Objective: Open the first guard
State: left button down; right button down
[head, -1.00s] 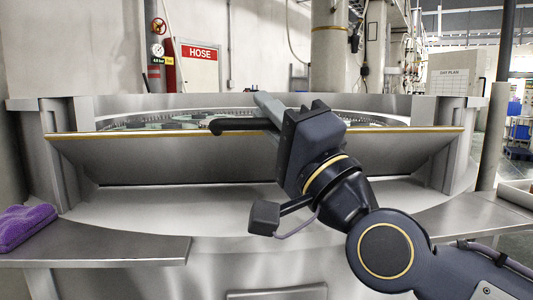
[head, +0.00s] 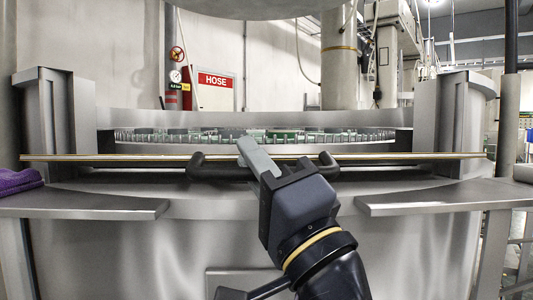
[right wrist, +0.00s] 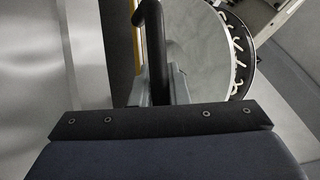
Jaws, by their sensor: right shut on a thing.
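The guard (head: 110,158) is a wide steel panel with a yellow-lined edge, spanning the front of the lapping machine. In the head view it shows almost edge-on, close to level. Its black bar handle (head: 210,168) runs along the middle of the edge. My right gripper (head: 256,158) is shut on the handle, its grey finger crossing over the bar. In the right wrist view the handle (right wrist: 156,40) runs up from between the fingers (right wrist: 160,92), beside the yellow edge. The gripper hides the middle of the handle.
Behind the guard is the toothed ring (head: 350,137) of the machine. Steel posts (head: 58,120) flank the opening. Steel ledges (head: 80,204) and (head: 440,197) stand at the front left and right, with a purple cloth (head: 18,180) at left. A large round grey part (head: 240,8) hangs overhead.

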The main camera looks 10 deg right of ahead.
jog(key=shift+s+r, duration=0.1)
jog(key=shift+s, duration=0.25)
jog(key=c, duration=1.5)
grip_release()
jog(key=shift+s, duration=0.15)
jog(key=shift+o, duration=0.5)
jog(key=shift+f, duration=0.2)
